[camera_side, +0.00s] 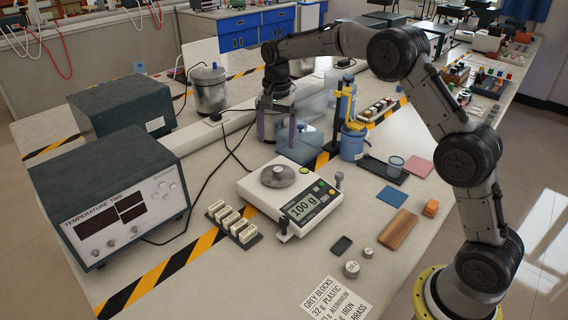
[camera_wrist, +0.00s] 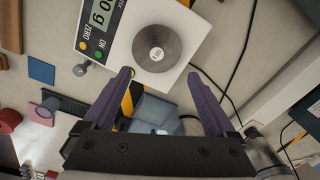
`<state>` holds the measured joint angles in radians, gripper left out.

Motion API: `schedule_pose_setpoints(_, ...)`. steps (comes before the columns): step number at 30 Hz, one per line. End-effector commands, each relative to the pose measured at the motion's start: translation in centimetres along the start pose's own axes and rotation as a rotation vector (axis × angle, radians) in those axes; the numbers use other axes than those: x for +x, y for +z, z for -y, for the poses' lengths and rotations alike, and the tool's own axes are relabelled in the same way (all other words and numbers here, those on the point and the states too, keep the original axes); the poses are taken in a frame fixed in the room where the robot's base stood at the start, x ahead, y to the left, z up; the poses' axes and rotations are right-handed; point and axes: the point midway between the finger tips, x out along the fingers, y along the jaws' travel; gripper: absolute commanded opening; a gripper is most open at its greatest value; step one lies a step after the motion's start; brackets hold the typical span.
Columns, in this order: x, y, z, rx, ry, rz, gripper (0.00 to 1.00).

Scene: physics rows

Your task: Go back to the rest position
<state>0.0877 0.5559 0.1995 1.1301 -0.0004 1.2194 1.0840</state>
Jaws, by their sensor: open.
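My gripper (camera_side: 275,124) points down above the bench, behind the scale and near a clear glass vessel. Its purple fingers (camera_wrist: 158,78) are apart in the wrist view, with nothing between them. The white scale (camera_side: 258,197) stands in front of it, with a round grey metal weight (camera_side: 278,175) on its pan. The scale's display reads 100 g. The weight also shows in the wrist view (camera_wrist: 157,47), beyond the fingertips and apart from them.
A metal can (camera_side: 208,90), a temperature-and-time box (camera_side: 110,195) and a blue cup with a yellow clamp (camera_side: 352,143) stand around my gripper. A connector strip (camera_side: 233,223), a wooden block (camera_side: 398,229) and small weights (camera_side: 351,269) lie nearer. Black cables cross the bench at left.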

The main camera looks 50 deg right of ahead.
Motion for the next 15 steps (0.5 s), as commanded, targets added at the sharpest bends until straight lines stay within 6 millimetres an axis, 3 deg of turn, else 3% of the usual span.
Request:
schedule_pose_setpoints(2,-3.7,0.4,0.0,-0.007,-0.057,-0.029,0.91)
schedule_pose_setpoints(6,-10.0,2.4,-2.5,-0.022,-0.133,-0.068,0.91)
schedule_pose_setpoints(12,-16.4,6.3,-8.2,-0.121,-0.224,-0.123,0.91)
schedule_pose_setpoints(15,-18.3,8.2,-11.6,-0.197,-0.262,-0.154,0.91)
